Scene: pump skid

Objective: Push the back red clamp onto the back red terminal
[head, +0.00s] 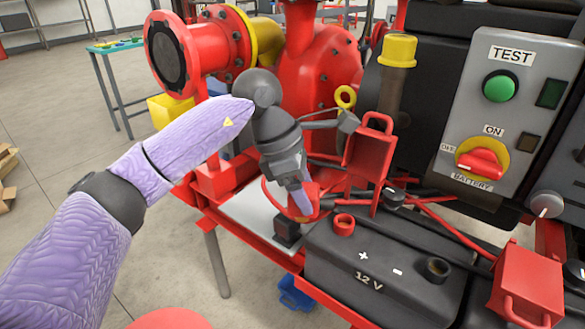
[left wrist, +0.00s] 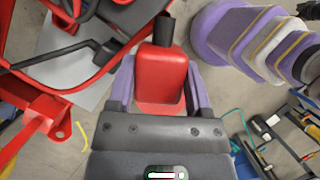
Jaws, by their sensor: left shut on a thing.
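My left gripper (head: 304,203) is shut on a red clamp (head: 308,192) just left of the battery's back corner. In the left wrist view the red clamp (left wrist: 163,75) sits between the two purple fingers (left wrist: 162,88), with a black piece sticking out at its far end. The red terminal (head: 344,224) is a red ring on top of the black 12 V battery (head: 340,262), near the plus mark. The held clamp is to the left of this terminal and apart from it. Its underside is hidden. My right gripper is out of view.
A black block (head: 287,233) stands below the clamp on the pale tray. An open red box (head: 370,150) rises behind the terminal. Red and black cables cross behind the battery. A red box (head: 528,285) and a black terminal (head: 436,269) are to the right.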

